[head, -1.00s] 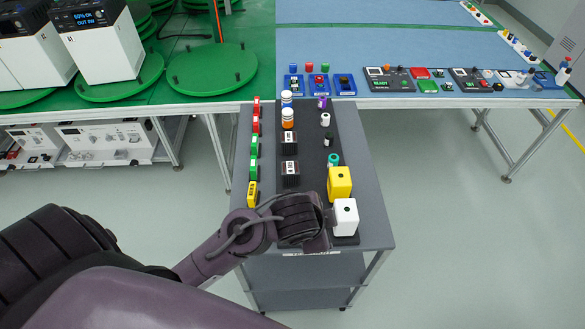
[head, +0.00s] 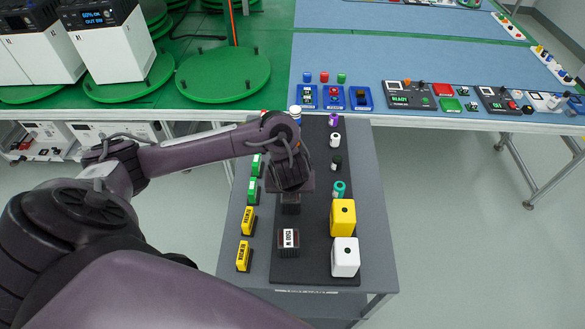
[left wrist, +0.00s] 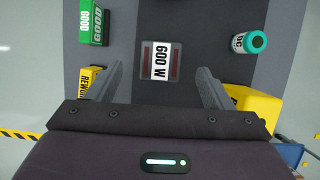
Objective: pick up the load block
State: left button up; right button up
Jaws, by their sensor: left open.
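A dark load block labelled "600 W" (left wrist: 160,62) lies on the dark mat strip, centred ahead in the left wrist view. In the head view this block (head: 290,207) is mostly hidden by my left gripper (head: 291,190). The left gripper is open and empty above it. In the left wrist view its fingertips (left wrist: 161,74) stand to the left and right of the block, with gaps on both sides. How high they are above it is hard to tell. Another dark block (head: 288,243) with a white label sits nearer the front. My right gripper is not in view.
A teal-capped bottle (head: 338,189), a yellow block (head: 342,218) and a white block (head: 345,257) stand right of the load blocks. Green tags (head: 253,190) and yellow tags (head: 248,220) stand left. The grey cart (head: 375,240) abuts the blue-topped bench (head: 440,60).

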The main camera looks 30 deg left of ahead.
pick_arm(q)
jog(key=f, duration=0.1)
jog(key=f+b, duration=0.2)
jog(key=shift+w+f, duration=0.1)
jog(key=shift+w, duration=0.15)
jog(key=b+x, duration=0.1)
jog(key=x, duration=0.2)
jog(key=shift+f, duration=0.15)
jog(key=shift+a+f, duration=0.15)
jog(key=shift+f, duration=0.05)
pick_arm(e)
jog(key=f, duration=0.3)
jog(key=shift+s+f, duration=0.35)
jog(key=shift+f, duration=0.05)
pick_arm(q)
jog(key=shift+c, duration=0.2)
jog(key=shift+w+r, duration=0.1)
jog(key=shift+w, duration=0.05)
jog(key=c, duration=1.4)
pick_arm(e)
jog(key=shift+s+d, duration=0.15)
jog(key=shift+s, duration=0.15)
